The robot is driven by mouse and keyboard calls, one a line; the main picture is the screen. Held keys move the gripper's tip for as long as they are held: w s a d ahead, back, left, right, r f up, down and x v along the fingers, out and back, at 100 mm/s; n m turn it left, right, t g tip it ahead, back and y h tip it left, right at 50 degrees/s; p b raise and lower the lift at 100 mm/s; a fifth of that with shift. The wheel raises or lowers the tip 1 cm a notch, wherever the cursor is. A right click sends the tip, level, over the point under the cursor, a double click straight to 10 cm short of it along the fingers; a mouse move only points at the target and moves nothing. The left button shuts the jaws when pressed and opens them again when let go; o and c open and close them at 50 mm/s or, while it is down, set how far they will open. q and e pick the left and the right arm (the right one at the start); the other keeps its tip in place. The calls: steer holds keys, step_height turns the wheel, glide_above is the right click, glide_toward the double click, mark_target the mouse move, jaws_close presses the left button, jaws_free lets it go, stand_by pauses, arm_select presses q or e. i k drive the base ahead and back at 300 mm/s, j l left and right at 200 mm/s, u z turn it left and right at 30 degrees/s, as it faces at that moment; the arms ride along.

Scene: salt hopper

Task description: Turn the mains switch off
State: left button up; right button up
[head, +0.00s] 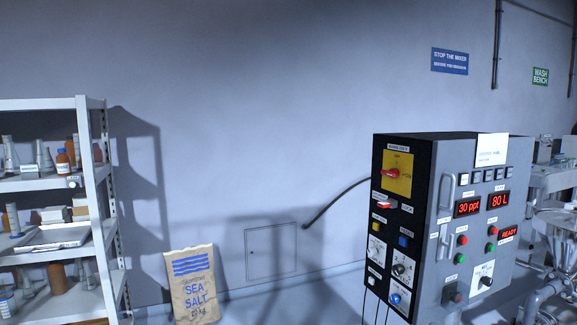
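The mains switch (391,173) is a red rotary handle on a yellow plate. It sits near the top of the black side panel of the control cabinet (440,215), at the right of the head view. The handle looks roughly level, pointing slightly up to the right; the small lettering around it is too small to read surely. Neither of my grippers is in view, and nothing touches the switch.
Below the switch are a red-and-white rocker (385,204) and several knobs. Red displays are lit on the cabinet front. A sea salt sack (194,285) and a shelf unit (88,200) stand at left. Metal equipment (556,225) stands at far right. The floor between sack and cabinet looks clear.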

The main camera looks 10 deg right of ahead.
mark_target(393, 172)
steer(key=i+j+u, duration=0.2)
steer(key=i, duration=0.6)
steer(key=i+j+u, duration=0.15)
steer(key=i, duration=0.65)
steer(key=i+z, duration=0.4)
steer(key=i+j+z, duration=0.15)
steer(key=z, duration=0.25)
steer(key=i+j+z, duration=0.25)
steer(key=z, duration=0.2)
steer(key=i+j+z, duration=0.2)
steer(key=j+z, duration=0.2)
